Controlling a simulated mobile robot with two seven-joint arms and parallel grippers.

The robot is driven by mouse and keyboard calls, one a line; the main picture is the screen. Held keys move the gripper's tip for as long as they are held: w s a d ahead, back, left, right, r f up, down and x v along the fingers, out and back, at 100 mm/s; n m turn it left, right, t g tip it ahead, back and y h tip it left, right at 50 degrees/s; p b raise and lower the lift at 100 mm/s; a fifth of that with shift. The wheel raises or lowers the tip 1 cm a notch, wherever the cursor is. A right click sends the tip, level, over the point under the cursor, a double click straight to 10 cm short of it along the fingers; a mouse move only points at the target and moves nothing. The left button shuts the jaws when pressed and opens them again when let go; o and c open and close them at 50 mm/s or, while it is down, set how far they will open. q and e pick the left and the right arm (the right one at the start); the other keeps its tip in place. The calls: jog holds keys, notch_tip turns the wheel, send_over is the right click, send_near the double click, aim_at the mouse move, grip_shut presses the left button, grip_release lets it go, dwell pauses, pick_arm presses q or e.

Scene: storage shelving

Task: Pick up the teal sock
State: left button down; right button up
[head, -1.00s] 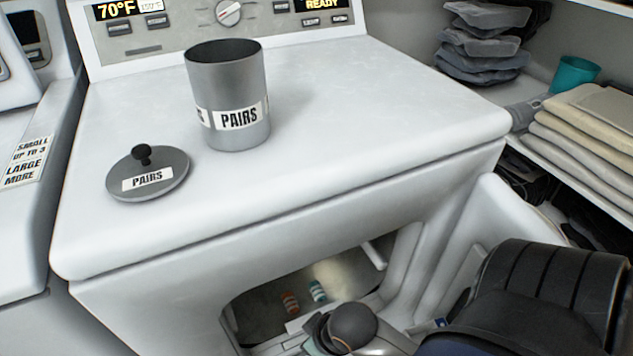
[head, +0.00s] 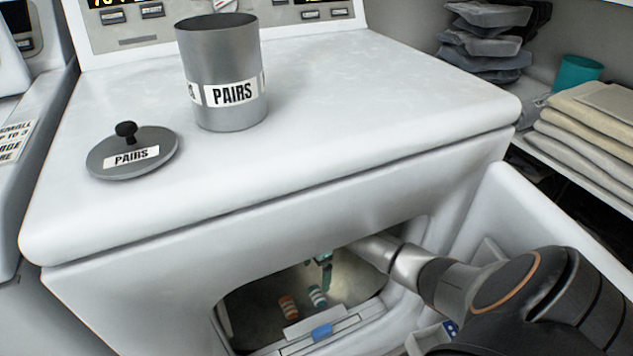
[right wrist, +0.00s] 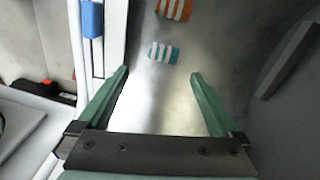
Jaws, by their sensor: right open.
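The teal sock (head: 318,296), striped teal and white, lies on the drum floor inside the open machine, just right of an orange striped sock (head: 288,307). In the right wrist view the teal sock (right wrist: 164,53) lies beyond the fingertips, between their lines, with the orange sock (right wrist: 174,9) farther out. My right gripper (head: 325,262) reaches in through the door opening, above and behind the socks in the head view. Its green fingers (right wrist: 158,75) are open and empty, apart from the sock. My left gripper is in no view.
A grey PAIRS canister (head: 222,75) and its lid (head: 132,155) stand on the machine top (head: 330,120). The opening's rim surrounds my right arm, with a blue latch piece (head: 322,332) at its lower edge. The open door (head: 530,215) is at right.

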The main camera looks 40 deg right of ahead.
jog(key=d, duration=0.1)
jog(key=m+b, duration=0.1)
jog(key=b, duration=0.4)
send_over(317, 294)
jog(key=f, duration=0.7)
jog(key=shift+d, duration=0.2)
jog(key=f+b, duration=0.2)
jog(key=f, duration=0.1)
jog(key=f+b, duration=0.1)
jog(key=f, duration=0.1)
jog(key=shift+a+f+b, duration=0.1)
jog(key=shift+a+b, duration=0.15)
jog(key=shift+b, duration=0.1)
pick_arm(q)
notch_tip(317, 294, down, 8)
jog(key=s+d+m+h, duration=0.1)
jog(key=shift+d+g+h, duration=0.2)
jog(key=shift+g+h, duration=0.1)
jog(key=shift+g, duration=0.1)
pick_arm(e)
jog(key=shift+c, duration=1.3)
jog(key=c, duration=0.8)
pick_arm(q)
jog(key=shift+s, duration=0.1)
